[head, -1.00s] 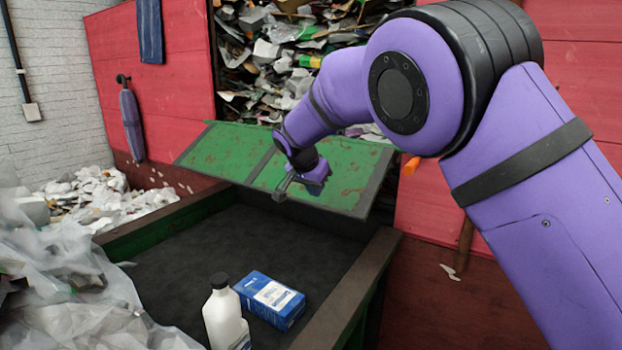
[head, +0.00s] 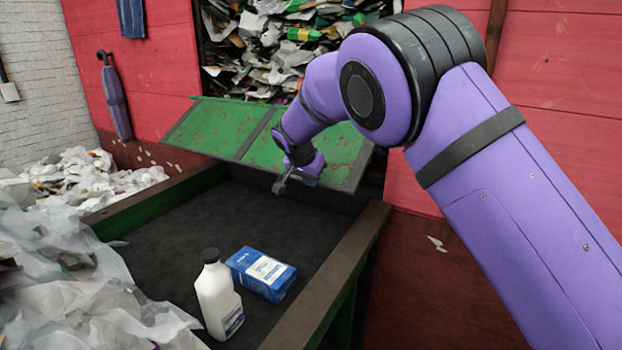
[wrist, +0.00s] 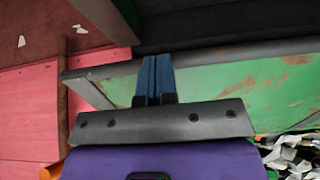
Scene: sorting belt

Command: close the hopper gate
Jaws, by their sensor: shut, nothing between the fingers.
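The hopper gate (head: 210,130) is a rusty green panel with dark edge strips. In the head view it hangs tilted outward over the far end of the belt, with the hopper opening and its waste showing above it. In the wrist view the blue fingers (wrist: 155,78) are together and overlap the dark strip along the edge of the green gate (wrist: 225,90). I cannot tell whether they touch it. My arm hides part of the gate's right side.
A white bottle (head: 217,300) and a blue box (head: 262,273) stand on the dark belt (head: 170,250) at the near end. Mixed waste (head: 265,50) fills the hopper opening. White plastic scrap (head: 70,280) is heaped at left. A rail (head: 335,275) borders the belt at right.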

